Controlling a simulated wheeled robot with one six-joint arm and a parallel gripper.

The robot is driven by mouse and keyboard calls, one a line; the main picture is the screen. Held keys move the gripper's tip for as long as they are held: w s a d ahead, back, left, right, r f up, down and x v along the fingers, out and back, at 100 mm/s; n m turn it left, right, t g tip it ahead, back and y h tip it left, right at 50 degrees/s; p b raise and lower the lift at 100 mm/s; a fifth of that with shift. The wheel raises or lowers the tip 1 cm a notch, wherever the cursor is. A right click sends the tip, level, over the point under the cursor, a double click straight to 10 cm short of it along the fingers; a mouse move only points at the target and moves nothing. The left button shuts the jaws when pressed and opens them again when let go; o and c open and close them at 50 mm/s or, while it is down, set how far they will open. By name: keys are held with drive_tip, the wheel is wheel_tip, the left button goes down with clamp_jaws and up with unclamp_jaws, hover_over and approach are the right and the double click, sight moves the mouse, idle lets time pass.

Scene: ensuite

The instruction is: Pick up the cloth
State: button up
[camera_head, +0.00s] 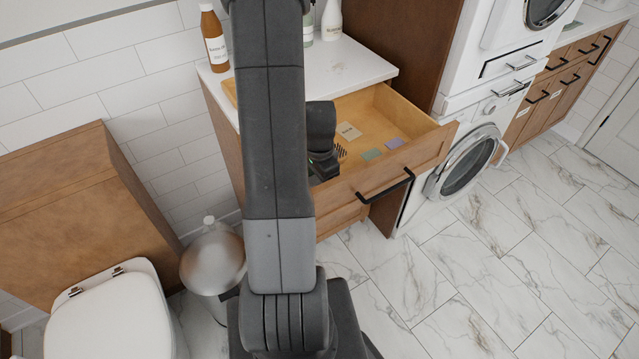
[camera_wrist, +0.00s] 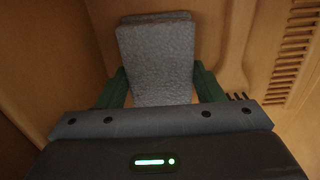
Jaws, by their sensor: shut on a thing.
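The cloth (camera_wrist: 158,60) is a grey, textured, folded piece in the wrist view. It sits between the two green fingers of my gripper (camera_wrist: 160,88), which is shut on it. Wooden drawer surfaces surround it on the sides and behind. In the head view my arm reaches down into the open drawer (camera_head: 428,148), and the cloth and fingertips are hidden behind the arm. I cannot tell whether the cloth touches the drawer bottom.
A comb (camera_wrist: 292,50) lies at the right in the wrist view. Bottles (camera_head: 214,40) stand on the white counter (camera_head: 360,62) above. A toilet (camera_head: 112,312) and a metal bin (camera_head: 213,262) are at left; the right floor is clear.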

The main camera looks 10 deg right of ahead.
sight(320, 183)
wheel_tip(320, 183, up, 10)
idle(0.5)
